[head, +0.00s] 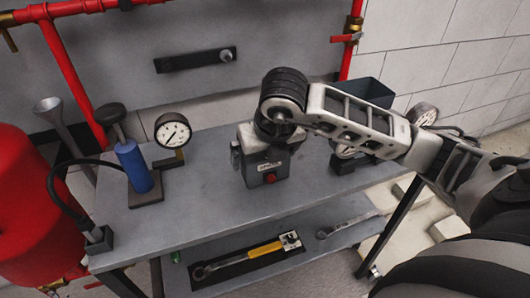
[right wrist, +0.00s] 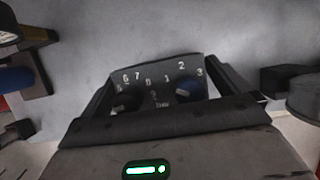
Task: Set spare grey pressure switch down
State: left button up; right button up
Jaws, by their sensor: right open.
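The grey pressure switch (head: 264,171) is a dark grey box with a pale label and a red button on its front. It stands upright on the grey bench (head: 215,195). The right wrist view shows its top face (right wrist: 158,84) with two round dials and white numbers. My right gripper (head: 267,152) points down over the switch. Its fingers are open, one on each side of the box; I cannot tell whether they touch it. The fingers also show in the right wrist view (right wrist: 166,88). My left gripper is not in view.
A gauge (head: 173,131) and a blue cylinder (head: 133,166) stand left on the bench. Another gauge (head: 423,114) and a dark bin (head: 367,92) are at right, partly behind my arm. A yellow-handled tool (head: 262,251) and a wrench lie on the lower shelf. The bench front is clear.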

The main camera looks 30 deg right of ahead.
aim_at(272, 178)
pick_arm(q)
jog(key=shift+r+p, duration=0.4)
jog(key=shift+p, duration=0.6)
pick_arm(e)
jog(key=v, duration=1.2)
jog(key=shift+s, duration=0.2)
